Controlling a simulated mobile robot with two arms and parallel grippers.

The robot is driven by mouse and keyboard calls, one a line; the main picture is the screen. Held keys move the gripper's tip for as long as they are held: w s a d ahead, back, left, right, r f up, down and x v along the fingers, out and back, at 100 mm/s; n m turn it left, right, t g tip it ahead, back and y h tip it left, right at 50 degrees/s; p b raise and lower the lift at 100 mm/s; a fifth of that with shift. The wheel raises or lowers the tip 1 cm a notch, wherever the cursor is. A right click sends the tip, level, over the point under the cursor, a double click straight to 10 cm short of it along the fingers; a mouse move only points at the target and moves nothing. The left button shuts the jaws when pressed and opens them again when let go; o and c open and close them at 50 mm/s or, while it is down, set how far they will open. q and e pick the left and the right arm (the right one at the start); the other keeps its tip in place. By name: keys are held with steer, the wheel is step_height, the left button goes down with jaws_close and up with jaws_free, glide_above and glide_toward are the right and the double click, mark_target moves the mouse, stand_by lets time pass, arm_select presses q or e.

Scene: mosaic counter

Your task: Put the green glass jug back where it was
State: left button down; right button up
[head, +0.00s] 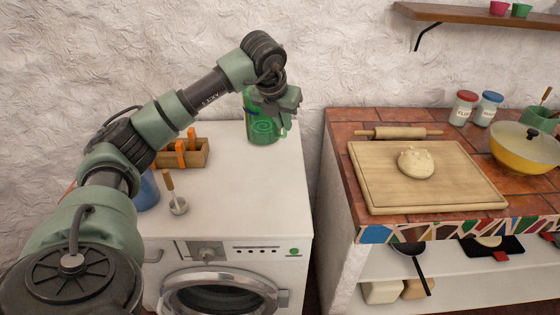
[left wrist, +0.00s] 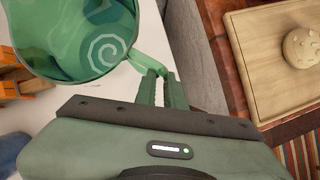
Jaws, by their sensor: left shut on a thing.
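The green glass jug (head: 263,130) is upright at the back right of the white washing machine's top (head: 235,190). I cannot tell whether its base touches the top or hangs just above it. In the left wrist view the jug (left wrist: 75,45) shows its wide round body and a spiral pattern, with its handle toward me. My left gripper (head: 284,112) is at the jug's right side. In the left wrist view the left gripper's fingers (left wrist: 156,88) are shut on the jug's handle. My right gripper is not in view.
A wooden tool box with orange handles (head: 200,155), a small whisk-like tool (head: 177,206) and a blue container (head: 147,190) stand left on the machine. A gap separates it from the tiled counter (head: 335,135) holding a board (head: 440,190) with dough. The machine's front right is clear.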

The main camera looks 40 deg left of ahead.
arm_select(q)
step_height(320, 180, down, 13)
steer(key=shift+f+p, duration=0.1)
steer(key=shift+p, duration=0.9)
steer(key=shift+f+b, duration=0.15)
steer(key=shift+b, duration=0.15)
steer(key=c, duration=1.5)
jaws_free()
steer(key=shift+s, duration=0.1)
